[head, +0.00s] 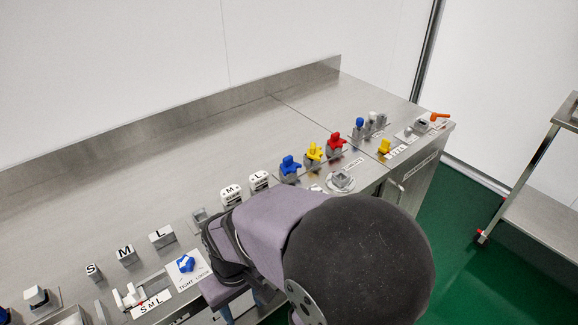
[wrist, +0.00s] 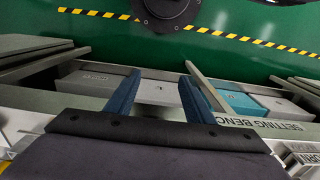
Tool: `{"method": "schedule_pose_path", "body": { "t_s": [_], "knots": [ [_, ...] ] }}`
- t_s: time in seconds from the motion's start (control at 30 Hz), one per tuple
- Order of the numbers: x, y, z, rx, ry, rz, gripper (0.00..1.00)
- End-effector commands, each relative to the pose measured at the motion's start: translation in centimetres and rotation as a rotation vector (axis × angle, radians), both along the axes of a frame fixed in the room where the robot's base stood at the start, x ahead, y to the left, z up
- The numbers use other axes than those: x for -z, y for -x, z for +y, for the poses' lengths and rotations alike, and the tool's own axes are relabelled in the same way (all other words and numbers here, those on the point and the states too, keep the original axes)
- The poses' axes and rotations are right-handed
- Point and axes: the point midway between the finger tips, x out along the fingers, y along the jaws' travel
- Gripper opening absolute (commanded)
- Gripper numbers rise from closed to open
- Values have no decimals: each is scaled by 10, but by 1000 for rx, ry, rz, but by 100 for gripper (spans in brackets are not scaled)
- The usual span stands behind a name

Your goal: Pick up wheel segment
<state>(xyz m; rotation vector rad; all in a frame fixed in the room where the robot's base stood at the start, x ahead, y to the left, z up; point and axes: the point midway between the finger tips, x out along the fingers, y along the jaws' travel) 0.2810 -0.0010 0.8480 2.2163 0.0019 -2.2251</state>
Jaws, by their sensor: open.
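I cannot tell for sure which thing is the wheel segment. In the wrist view, a long pale grey piece with small holes (wrist: 158,92) lies beyond and between the fingers of my gripper (wrist: 158,84). A teal piece (wrist: 238,101) with a grey end lies to its right. My gripper is open, its two blue fingers spread and nothing seen held between them. In the head view, my gripper (head: 242,303) is at the bench's front edge, mostly hidden by my own arm.
The steel bench (head: 250,125) carries lettered blocks (head: 162,237), a blue knob on a plate (head: 186,264) and blue, yellow and red handles (head: 313,153) along its front. Its rear surface is clear. A steel cart (head: 545,190) stands at right on green floor.

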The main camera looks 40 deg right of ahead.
Motion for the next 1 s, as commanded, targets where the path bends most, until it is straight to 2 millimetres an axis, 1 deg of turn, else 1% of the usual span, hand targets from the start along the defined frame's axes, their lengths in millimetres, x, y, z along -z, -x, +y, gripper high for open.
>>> {"method": "schedule_pose_path", "body": {
  "t_s": [0.17,0.27,0.37,0.5,0.63,0.7,0.77,0.8,0.87,0.9,0.97,1.0],
  "knots": [
    [-23,-14,-9,38,-17,43,48],
    [-42,-28,-21,77,-40,89,48],
    [-61,-44,-38,122,-76,143,48],
    [-85,-66,-66,191,-150,217,48],
    [-101,-82,-97,250,-237,275,48],
    [-113,-105,-130,247,-218,221,48],
    [-124,-119,-158,249,-206,192,48],
    [-132,-126,-178,251,-197,173,48],
    [-146,-136,-209,256,-182,145,48],
    [-139,-150,-220,227,-167,116,48],
    [-139,-170,-240,185,-143,68,48],
    [-142,-182,-253,159,-126,39,48]
  ]
}}
